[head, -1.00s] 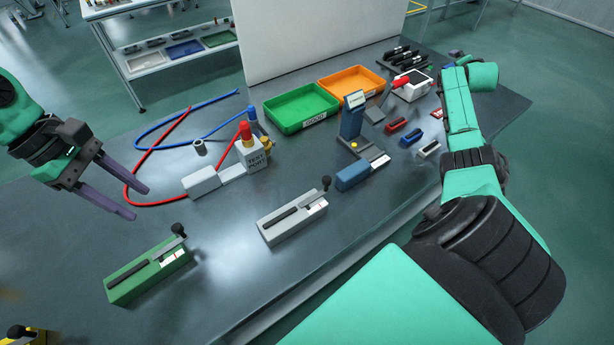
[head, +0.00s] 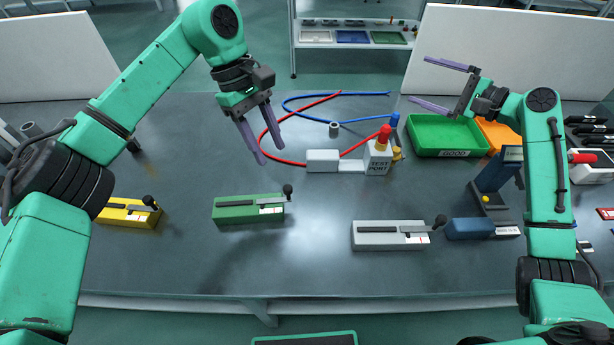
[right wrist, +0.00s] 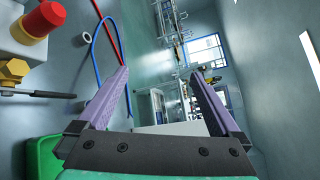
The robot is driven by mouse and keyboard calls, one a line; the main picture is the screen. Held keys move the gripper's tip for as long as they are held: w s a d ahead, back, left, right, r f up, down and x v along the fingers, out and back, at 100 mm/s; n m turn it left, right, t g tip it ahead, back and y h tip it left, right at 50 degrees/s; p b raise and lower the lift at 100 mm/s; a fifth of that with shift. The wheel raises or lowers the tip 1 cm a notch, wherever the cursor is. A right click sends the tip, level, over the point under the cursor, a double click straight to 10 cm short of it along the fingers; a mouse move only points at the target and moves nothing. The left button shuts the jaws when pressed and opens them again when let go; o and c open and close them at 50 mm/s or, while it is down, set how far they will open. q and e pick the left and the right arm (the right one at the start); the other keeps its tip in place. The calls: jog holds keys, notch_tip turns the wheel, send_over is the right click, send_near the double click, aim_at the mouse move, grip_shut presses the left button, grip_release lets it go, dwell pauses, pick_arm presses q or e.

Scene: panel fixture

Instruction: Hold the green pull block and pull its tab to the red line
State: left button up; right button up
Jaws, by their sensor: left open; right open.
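The green pull block (head: 236,209) lies on the table left of centre in the head view. It has a dark slot along its top, a black-knobbed tab (head: 287,190) at its right end, and a white label with a small red mark (head: 271,210). My left gripper (head: 263,146) is open and empty above and behind the block, fingers pointing down. My right gripper (head: 438,83) is open and empty, raised near the green tray and pointing left. Its open fingers also show in the right wrist view (right wrist: 160,95), with nothing between them.
A yellow pull block (head: 130,213) sits to the left, partly behind my left arm. A grey one (head: 388,236) sits to the right. The test port (head: 378,160) with red and blue hoses stands behind. A green tray (head: 446,151) is at right. Table between green and grey blocks is clear.

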jog(key=s+a+g+y, duration=0.5)
jog(key=a, duration=0.7)
jog(key=m+g+y, duration=0.2)
jog(key=g+y, duration=0.1)
jog(key=g, duration=0.5)
send_near(256, 204)
notch_tip(256, 204, up, 8)
jog(key=shift+m, duration=0.3)
jog(key=f, duration=0.5)
jog(key=a+f, duration=0.1)
jog(key=f, duration=0.2)
jog(key=shift+w+f, duration=0.1)
jog(key=shift+w, duration=0.1)
jog(key=a, duration=0.7)
jog(key=shift+s, duration=0.1)
